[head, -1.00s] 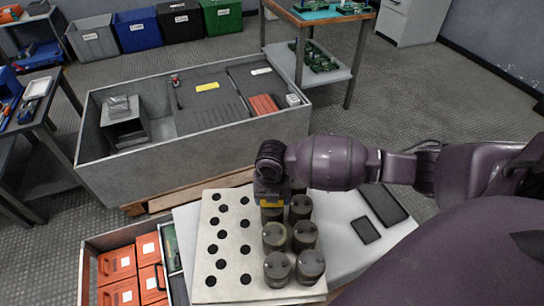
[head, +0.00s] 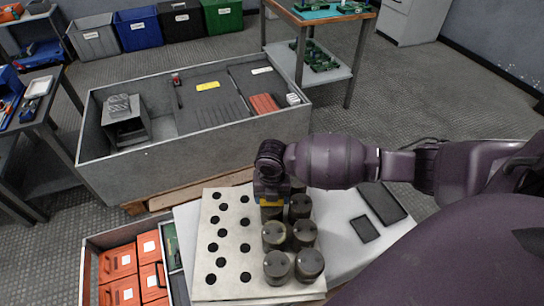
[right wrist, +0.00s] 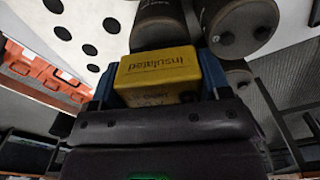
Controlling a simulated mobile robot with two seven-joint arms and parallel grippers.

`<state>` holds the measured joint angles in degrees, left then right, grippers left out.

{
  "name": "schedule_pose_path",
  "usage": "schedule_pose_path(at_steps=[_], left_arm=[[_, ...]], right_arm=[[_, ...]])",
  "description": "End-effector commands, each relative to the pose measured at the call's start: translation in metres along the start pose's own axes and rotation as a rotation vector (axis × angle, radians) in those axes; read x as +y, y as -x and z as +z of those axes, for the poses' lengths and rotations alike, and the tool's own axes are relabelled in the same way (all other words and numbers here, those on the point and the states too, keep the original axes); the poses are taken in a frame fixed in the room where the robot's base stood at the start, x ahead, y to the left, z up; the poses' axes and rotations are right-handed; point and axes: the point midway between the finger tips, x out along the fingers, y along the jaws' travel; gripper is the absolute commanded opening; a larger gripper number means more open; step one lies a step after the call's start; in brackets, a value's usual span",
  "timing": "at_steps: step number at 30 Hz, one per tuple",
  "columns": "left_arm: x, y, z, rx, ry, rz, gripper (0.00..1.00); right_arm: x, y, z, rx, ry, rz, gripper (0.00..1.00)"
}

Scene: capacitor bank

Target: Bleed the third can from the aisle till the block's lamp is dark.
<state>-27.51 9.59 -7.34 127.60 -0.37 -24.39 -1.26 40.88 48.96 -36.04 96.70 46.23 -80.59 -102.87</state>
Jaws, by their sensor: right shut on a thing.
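My right gripper (head: 271,197) is shut on a yellow block (right wrist: 165,68) printed "Insulated", between blue fingers in the right wrist view. It is over the far end of the rows of dark cylindrical cans, above or against a far can (head: 270,213) in the left row; contact cannot be told. Nearer cans (head: 274,235) (head: 277,268) stand in that row. A right row (head: 300,207) (head: 304,234) (head: 309,264) stands beside it. No lamp on the block can be made out; a green glow shows at the wrist view's bottom edge. My left gripper is out of view.
The cans stand on a pale board (head: 205,275) with several empty black holes at left. An orange-box crate (head: 88,268) is at lower left. A grey open bin (head: 190,163) lies beyond the board. A dark flat tablet (head: 364,229) lies to the right.

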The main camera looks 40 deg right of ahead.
Motion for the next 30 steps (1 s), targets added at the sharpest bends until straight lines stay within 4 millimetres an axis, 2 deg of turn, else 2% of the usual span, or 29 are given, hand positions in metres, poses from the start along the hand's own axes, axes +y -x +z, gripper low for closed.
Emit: schedule_pose_path(at_steps=[30], left_arm=[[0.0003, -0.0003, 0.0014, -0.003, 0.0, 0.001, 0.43]], right_arm=[[0.0001, -0.0077, 0.0005, 0.0, 0.0, -0.001, 0.38]])
